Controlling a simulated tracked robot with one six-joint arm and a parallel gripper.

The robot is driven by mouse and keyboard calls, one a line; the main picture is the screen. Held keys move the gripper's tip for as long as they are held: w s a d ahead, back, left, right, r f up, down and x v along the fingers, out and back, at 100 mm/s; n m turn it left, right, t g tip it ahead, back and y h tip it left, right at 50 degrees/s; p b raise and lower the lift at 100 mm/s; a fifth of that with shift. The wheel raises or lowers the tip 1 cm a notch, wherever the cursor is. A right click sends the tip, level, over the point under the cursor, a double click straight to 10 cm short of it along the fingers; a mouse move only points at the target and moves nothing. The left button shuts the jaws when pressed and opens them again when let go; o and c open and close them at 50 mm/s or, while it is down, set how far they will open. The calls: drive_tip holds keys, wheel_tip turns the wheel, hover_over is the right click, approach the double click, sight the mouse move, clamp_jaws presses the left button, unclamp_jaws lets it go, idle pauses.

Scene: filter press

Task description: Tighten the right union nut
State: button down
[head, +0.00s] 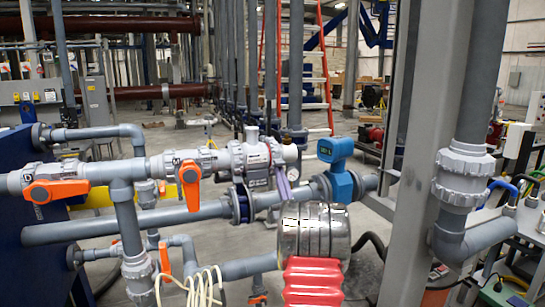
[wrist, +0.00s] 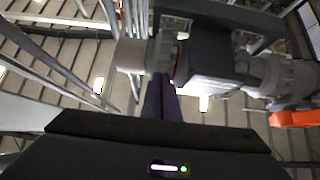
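A grey plastic pipe line runs across the left and middle of the head view. It carries ribbed union nuts beside its valves; one (head: 228,158) sits left of the boxy grey fitting (head: 258,155). A larger ribbed union (head: 463,175) is on the upright pipe at right. I cannot tell for sure which is the right union nut. My gripper (head: 285,188) has purple fingers reaching up near the line's right end. In the wrist view its fingers (wrist: 161,98) rise beside the pale pipe end (wrist: 131,56) and the grey fitting (wrist: 215,62). Their gap and any contact are unclear.
Orange valve handles (head: 57,190) stick out from the line. A blue meter (head: 337,165) sits on the lower pipe, just right of my gripper. A grey steel post (head: 418,150) stands farther right. Pale looped hoses (head: 190,290) hang at the lower left.

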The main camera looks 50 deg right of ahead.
sight(279, 163)
drive_tip(key=shift+a+r, duration=0.1)
drive_tip(key=shift+r, duration=0.6)
drive_tip(key=shift+s+a+r, duration=0.15)
drive_tip(key=shift+a+r, duration=0.05)
drive_tip(key=shift+r, duration=0.3)
drive_tip(key=shift+s+a+r, duration=0.15)
drive_tip(key=shift+r, duration=0.3)
drive_tip(key=shift+d+f, duration=0.1)
drive_tip(key=shift+f, duration=0.05)
drive_tip(key=shift+w+r, duration=0.1)
drive_tip(key=shift+r, duration=0.9)
drive_tip(key=shift+w+r, duration=0.25)
drive_tip(key=shift+r, duration=0.35)
drive_tip(key=shift+w+r, duration=0.2)
drive_tip(key=shift+r, duration=0.4)
